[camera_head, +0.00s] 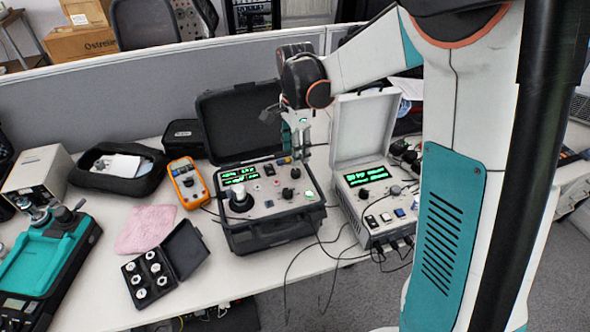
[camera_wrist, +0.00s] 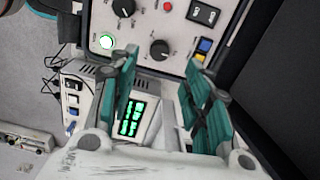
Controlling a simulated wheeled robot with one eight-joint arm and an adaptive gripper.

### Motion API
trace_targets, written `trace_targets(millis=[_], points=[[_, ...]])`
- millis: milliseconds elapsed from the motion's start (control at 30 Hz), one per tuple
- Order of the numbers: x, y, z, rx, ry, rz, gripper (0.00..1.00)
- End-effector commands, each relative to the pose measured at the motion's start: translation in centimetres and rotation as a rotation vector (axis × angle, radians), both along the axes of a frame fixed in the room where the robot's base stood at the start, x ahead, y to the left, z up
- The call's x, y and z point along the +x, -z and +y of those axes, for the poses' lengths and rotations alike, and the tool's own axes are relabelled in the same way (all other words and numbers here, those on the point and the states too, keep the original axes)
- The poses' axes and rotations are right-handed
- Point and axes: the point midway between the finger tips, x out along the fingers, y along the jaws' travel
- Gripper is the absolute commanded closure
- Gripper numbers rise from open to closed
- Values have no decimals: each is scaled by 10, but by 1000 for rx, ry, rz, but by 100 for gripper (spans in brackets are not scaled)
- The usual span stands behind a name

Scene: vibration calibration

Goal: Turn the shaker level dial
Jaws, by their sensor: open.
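An open black case (camera_head: 275,236) holds a grey panel with a green display (camera_head: 239,176) and a round shaker head (camera_head: 240,199). Two black dials, one lower (camera_head: 287,193) and one upper (camera_head: 295,173), are on the panel's right half. I cannot read which is the shaker level dial. In the wrist view one dial (camera_wrist: 160,49) shows just beyond the fingertips, and another dial (camera_wrist: 123,7) is at the top edge. My gripper (camera_head: 298,152) points down above the panel's right rear. Its teal fingers (camera_wrist: 161,66) are apart and empty, not visibly touching a dial.
A white-lidded instrument (camera_head: 383,232) with green displays stands close on the right, cables hanging in front. The case's raised lid (camera_head: 225,125) is behind the panel. An orange multimeter (camera_head: 188,183), pink cloth (camera_head: 146,229) and small open box (camera_head: 165,262) lie left.

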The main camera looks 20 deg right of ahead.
Motion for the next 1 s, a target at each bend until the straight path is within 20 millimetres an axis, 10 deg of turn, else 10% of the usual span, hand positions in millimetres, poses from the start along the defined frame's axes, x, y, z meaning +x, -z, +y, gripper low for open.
trace_targets(millis=[400, 833, 1000], points=[[0, 68, 0, 0, -1, 0, 56], [0, 74, 0, 0, -1, 0, 56], [0, 74, 0, 0, -1, 0, 94]])
